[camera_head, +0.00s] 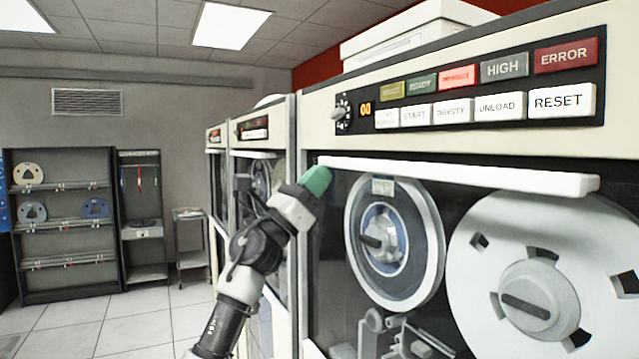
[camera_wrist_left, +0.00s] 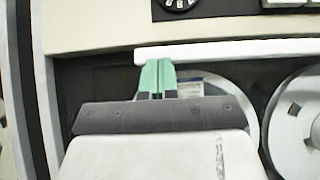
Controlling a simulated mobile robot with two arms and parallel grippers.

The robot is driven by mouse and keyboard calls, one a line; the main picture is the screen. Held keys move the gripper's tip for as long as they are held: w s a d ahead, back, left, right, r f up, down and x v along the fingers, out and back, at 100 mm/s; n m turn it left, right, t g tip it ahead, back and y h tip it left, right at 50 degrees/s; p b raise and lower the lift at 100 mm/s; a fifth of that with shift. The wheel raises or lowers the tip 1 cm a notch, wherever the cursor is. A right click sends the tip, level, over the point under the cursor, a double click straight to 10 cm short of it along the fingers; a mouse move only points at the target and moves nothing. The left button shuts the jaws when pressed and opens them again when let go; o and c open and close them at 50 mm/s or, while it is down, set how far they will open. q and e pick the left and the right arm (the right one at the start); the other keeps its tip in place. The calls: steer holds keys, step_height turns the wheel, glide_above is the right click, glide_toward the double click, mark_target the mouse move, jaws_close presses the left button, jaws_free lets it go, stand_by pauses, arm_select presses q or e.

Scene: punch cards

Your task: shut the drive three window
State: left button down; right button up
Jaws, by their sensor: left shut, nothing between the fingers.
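The near tape drive fills the right of the head view. Its window has a long white top bar (camera_head: 460,174), which also shows in the wrist view (camera_wrist_left: 210,52). Two tape reels show below the bar, a smaller one (camera_head: 395,243) and a large white one (camera_head: 545,280). My left gripper (camera_head: 316,180) is shut and empty, its green fingertips at the left end of the bar. In the left wrist view the fingertips (camera_wrist_left: 157,76) sit just under the bar; whether they touch it I cannot tell. The right gripper is not in view.
A button panel (camera_head: 470,88) with a RESET key (camera_head: 562,101) is above the bar. More drives (camera_head: 255,140) stand to the left. A rack with reels (camera_head: 65,220) is at the far wall. Tiled floor (camera_head: 120,320) lies open at the lower left.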

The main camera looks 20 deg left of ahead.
arm_select(q)
steer(key=w+d+f+b+v, duration=0.1)
steer(key=f+b+v, duration=0.1)
steer(key=b+v, duration=0.6)
steer(key=v, duration=0.4)
steer(key=shift+f, duration=0.3)
steer(key=shift+w, duration=0.1)
